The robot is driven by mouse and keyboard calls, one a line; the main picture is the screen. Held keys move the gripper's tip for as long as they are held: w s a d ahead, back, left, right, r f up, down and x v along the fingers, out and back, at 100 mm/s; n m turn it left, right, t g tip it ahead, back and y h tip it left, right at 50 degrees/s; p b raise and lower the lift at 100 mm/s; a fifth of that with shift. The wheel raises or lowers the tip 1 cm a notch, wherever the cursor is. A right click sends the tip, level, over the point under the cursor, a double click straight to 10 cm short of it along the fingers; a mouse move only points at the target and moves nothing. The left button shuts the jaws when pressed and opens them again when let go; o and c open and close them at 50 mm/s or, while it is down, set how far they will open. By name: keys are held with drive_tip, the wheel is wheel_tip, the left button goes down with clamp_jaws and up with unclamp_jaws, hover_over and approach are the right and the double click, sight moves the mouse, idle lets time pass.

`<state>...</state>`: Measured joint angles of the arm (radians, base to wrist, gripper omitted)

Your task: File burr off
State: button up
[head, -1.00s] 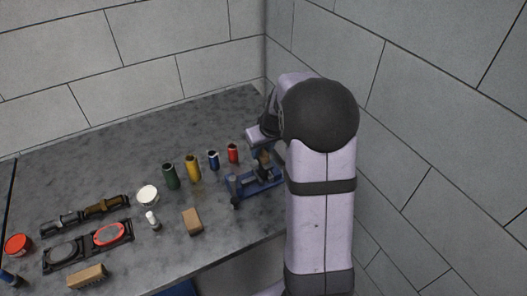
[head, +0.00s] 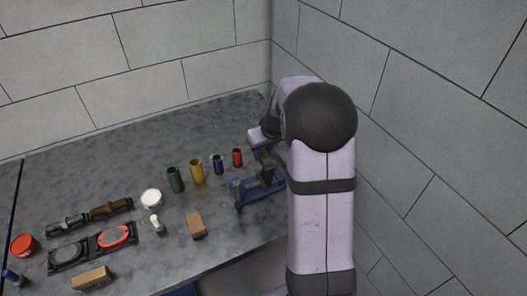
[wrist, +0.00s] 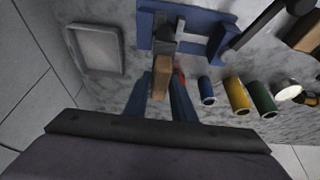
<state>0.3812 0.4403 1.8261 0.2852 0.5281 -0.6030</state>
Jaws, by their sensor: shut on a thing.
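A blue vise (wrist: 207,42) stands at the top of the wrist view; it also shows in the head view (head: 250,190), partly behind my arm. My gripper (wrist: 160,90) has its two blue fingers closed on a brown, wood-like piece (wrist: 163,70). A grey metal part (wrist: 163,25) lies beyond that piece, over or at the vise. I cannot tell whether they are joined or touching. The brown piece shows small in the head view (head: 265,157) beside the vise. No burr can be made out.
Red (head: 237,157), blue (head: 218,165), yellow (head: 197,173) and green (head: 175,181) cylinders stand left of the vise. A grey tray (wrist: 95,50) and the wall are nearby.

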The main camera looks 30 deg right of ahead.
drive_tip(key=shift+r+p, duration=1.95)
drive_tip(key=shift+r, duration=0.95)
